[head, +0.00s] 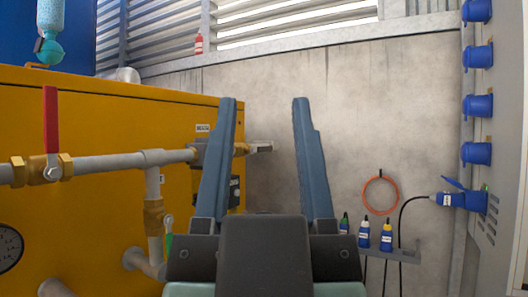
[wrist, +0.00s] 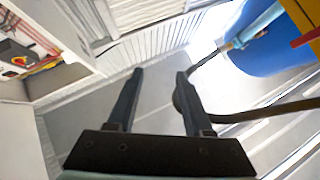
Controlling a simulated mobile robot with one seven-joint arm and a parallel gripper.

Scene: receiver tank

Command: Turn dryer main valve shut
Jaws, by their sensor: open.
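A red lever (head: 50,118) stands upright on a brass valve body (head: 45,168) in a horizontal grey pipe, at the left of the head view. The lever is square across that pipe. A second valve with a green lever (head: 169,240) sits on the branch pipe below; this lever hangs down. I cannot tell by label which valve is the dryer main. My gripper (head: 264,100) is open and empty in the middle of the head view, to the right of both levers and touching neither.
The yellow cabinet (head: 100,105) fills the left behind the pipes. Blue sockets (head: 476,106) line the right wall, with a plug and cable. Small bottles (head: 364,234) stand on a low shelf (head: 405,254). The wrist view shows a blue tank (wrist: 265,50) and a dark hose (wrist: 265,112).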

